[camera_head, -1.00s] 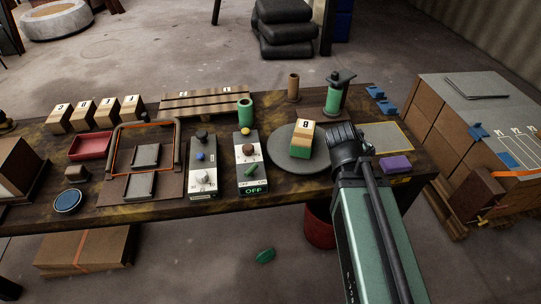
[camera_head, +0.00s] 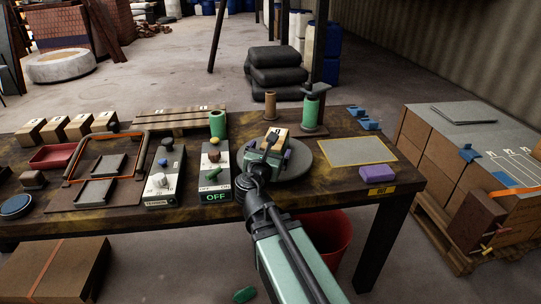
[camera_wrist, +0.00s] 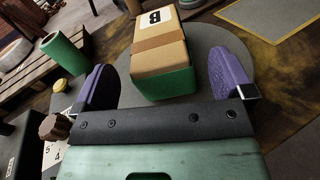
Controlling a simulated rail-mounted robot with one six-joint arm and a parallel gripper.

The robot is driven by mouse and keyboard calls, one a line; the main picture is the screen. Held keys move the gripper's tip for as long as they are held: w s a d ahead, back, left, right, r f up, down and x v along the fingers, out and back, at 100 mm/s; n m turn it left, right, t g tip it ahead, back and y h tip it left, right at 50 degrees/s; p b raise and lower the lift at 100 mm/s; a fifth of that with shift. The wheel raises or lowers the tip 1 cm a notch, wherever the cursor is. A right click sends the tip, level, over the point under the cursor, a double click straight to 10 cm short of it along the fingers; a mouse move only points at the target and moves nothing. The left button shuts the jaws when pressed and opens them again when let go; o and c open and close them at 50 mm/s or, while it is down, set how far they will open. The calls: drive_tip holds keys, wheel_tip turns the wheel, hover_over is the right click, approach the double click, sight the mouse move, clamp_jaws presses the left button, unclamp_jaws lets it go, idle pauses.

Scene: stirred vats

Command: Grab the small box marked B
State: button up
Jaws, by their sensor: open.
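The small box marked B (camera_wrist: 160,52) is tan on top with a green lower part and a white label with a black B. It sits on the round grey disc (camera_wrist: 214,35) and also shows in the head view (camera_head: 276,137), partly hidden behind my gripper. My gripper (camera_wrist: 170,85) has two purple-padded fingers spread apart, one on each side of the near end of the box. The jaws are open and hold nothing. In the head view my gripper (camera_head: 265,150) is over the disc, at the near side of the box.
A control box with a green OFF display (camera_head: 216,170) stands left of the disc. A green cylinder (camera_head: 217,124) is behind it. A yellow-edged grey mat (camera_head: 357,151) and a purple block (camera_head: 377,172) lie to the right. A green post (camera_head: 311,111) stands behind the disc.

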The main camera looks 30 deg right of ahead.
drive_tip(key=shift+w+f+n+b, duration=0.1)
drive_tip(key=shift+f+n+b, duration=0.25)
drive_tip(key=shift+n, duration=0.25)
drive_tip(key=shift+r+n+t, duration=0.15)
drive_tip(key=shift+n+t, duration=0.25)
drive_tip(key=x, duration=0.5)
drive_tip(key=shift+w, duration=0.1)
drive_tip(key=shift+c, duration=0.3)
drive_tip(key=c, duration=1.3)
drive_tip(key=shift+o, duration=0.2)
wheel_tip(320, 180, up, 20)
drive_tip(key=p, duration=2)
